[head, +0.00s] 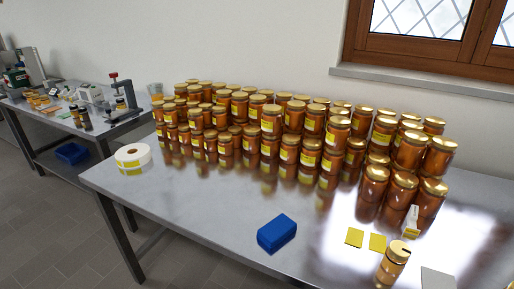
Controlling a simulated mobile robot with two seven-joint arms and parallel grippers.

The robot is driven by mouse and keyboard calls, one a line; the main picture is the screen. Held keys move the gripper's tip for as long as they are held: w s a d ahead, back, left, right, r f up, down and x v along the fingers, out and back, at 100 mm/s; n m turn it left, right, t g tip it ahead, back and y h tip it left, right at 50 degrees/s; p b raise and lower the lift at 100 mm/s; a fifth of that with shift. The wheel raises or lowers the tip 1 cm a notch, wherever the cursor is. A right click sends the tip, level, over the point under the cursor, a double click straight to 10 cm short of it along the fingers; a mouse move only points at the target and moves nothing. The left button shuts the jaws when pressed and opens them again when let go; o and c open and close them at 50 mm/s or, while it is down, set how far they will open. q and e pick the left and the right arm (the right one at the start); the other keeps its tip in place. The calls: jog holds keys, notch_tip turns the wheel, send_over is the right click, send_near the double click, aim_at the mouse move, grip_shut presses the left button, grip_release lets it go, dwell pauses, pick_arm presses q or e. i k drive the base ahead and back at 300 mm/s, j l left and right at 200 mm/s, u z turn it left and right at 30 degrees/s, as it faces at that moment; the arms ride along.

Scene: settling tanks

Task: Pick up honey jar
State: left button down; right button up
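Many honey jars with amber bodies and gold lids stand in stacked rows along the back of the metal table, one of them the front-right jar (373,184). Several carry yellow labels. A single jar-like item (391,264) with a gold top stands apart near the front right edge of the table. It has a dark notch or mark on its top, and I cannot tell what this is. Neither of my grippers shows in the head view.
The metal table (215,205) has free room at its front left and middle. A blue block (277,233), yellow cards (354,237), a small white item (410,221) and a white roll (132,155) lie on it. A second table with tools stands at left.

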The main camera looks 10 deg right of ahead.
aim_at(394, 267)
jog(key=z, duration=1.4)
